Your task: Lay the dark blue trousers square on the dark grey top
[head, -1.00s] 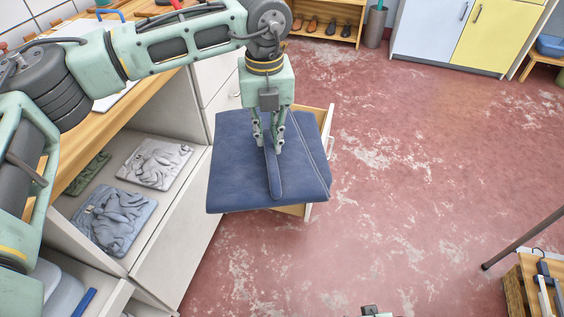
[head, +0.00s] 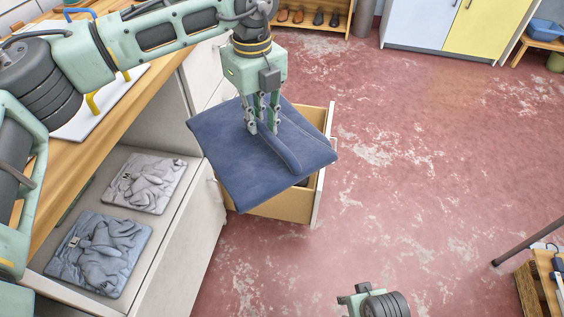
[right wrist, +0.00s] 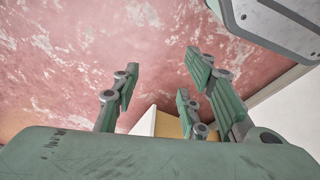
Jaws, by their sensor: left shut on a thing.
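The dark blue trousers (head: 235,165) are folded into a flat, squarish bundle with a raised ridge along the middle. My left gripper (head: 263,128) points down and is shut on this ridge. It holds the bundle above the open drawer, turned at an angle and hiding part of the drawer. In the right wrist view my right gripper (right wrist: 160,98) has its fingers apart with nothing between them. I cannot pick out the dark grey top for certain in these views.
A wooden drawer (head: 270,207) stands open below the trousers. A grey folded garment (head: 145,182) and a blue-grey one (head: 100,252) lie on the cabinet shelf. A wooden worktop (head: 85,165) runs above them. The red floor (head: 400,190) at the right is mostly clear.

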